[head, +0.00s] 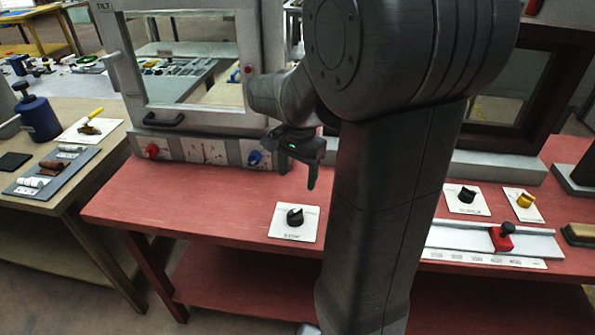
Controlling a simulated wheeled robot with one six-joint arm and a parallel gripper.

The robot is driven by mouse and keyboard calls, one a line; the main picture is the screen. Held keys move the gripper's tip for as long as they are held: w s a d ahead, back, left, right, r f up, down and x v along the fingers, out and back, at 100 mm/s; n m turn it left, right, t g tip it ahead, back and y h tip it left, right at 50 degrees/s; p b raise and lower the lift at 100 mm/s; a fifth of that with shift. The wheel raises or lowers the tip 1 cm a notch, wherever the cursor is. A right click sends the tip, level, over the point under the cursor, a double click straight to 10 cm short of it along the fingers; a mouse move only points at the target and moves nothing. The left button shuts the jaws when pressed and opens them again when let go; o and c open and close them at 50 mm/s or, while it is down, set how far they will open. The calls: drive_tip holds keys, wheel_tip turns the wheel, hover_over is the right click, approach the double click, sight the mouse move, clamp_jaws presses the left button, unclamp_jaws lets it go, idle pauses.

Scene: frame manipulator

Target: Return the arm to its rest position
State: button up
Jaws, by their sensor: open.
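My gripper (303,172) hangs above the red table (180,196), in front of the lower right part of a grey framed window unit. Its fingers point down and nothing shows between them. It is open. My dark arm rises in front of the table and hides part of the table and of the things behind it. A black knob on a white plate (296,223) lies on the table below my gripper, apart from it.
The window frame (122,62) has a red knob (153,151) and a blue knob (256,158) on its base. At the right are a black knob (467,195), a yellow knob (525,200) and a red slider (502,238). A wooden table (95,185) stands left.

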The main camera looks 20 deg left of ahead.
sight(296, 211)
drive_tip(key=shift+f, duration=0.1)
drive_tip(key=f, duration=1.3)
drive_tip(key=shift+a+f, duration=0.3)
drive_tip(key=shift+f, duration=0.05)
drive_tip(key=shift+w, duration=0.1)
